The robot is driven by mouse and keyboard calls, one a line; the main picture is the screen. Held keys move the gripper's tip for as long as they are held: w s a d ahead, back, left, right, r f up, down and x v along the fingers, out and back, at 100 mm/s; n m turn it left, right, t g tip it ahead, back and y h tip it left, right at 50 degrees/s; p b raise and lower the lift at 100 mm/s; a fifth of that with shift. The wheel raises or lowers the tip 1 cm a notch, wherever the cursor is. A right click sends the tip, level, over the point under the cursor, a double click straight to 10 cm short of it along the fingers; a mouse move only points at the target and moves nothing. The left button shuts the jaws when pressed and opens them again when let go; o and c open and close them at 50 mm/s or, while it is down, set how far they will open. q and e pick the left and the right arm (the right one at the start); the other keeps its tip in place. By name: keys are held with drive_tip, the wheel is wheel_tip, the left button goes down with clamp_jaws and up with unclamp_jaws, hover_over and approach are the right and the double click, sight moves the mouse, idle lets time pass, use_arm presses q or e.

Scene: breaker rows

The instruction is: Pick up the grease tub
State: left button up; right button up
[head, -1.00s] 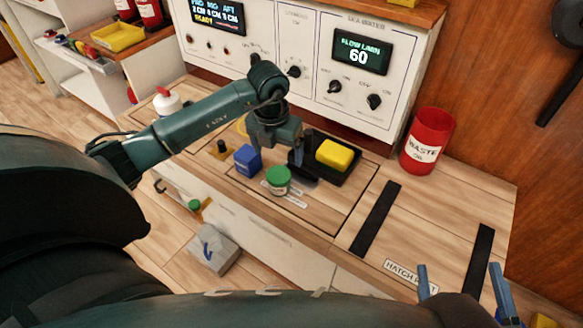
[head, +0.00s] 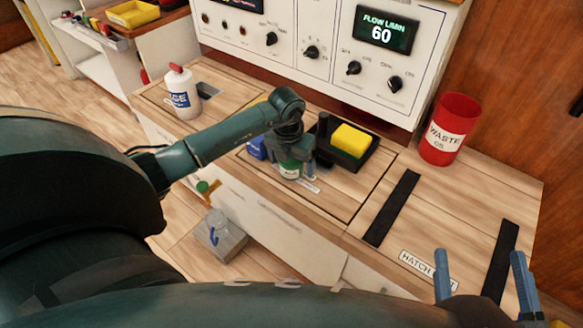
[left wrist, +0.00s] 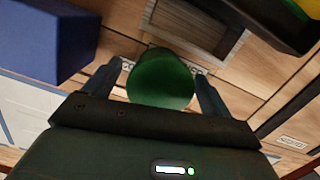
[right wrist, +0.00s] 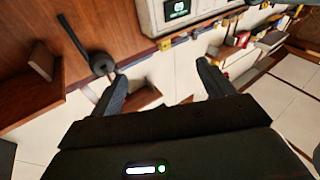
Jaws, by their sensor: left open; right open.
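The tub with a green lid (head: 290,172), taken as the grease tub, stands on the wooden counter in the head view, partly hidden by my left gripper. My left gripper (head: 289,160) is over it, with its open fingers on either side. In the left wrist view the green lid (left wrist: 160,82) sits between the two fingers (left wrist: 160,88); I cannot tell whether either finger touches it. My right gripper (head: 483,272) is open and empty at the lower right of the head view, and the right wrist view shows nothing between its fingers.
A blue box (head: 257,148) stands just left of the tub. A black tray (head: 365,164) with a yellow block (head: 353,139) lies behind it to the right. A white bottle (head: 183,98) stands at left, a red waste bin (head: 450,130) at right. Black strips (head: 393,208) mark the right counter.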

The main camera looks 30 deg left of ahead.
use_arm(q)
drive_tip(key=shift+f, duration=0.3)
drive_tip(key=shift+r, duration=0.15)
drive_tip(key=c, duration=1.2)
drive_tip(key=shift+c, duration=0.2)
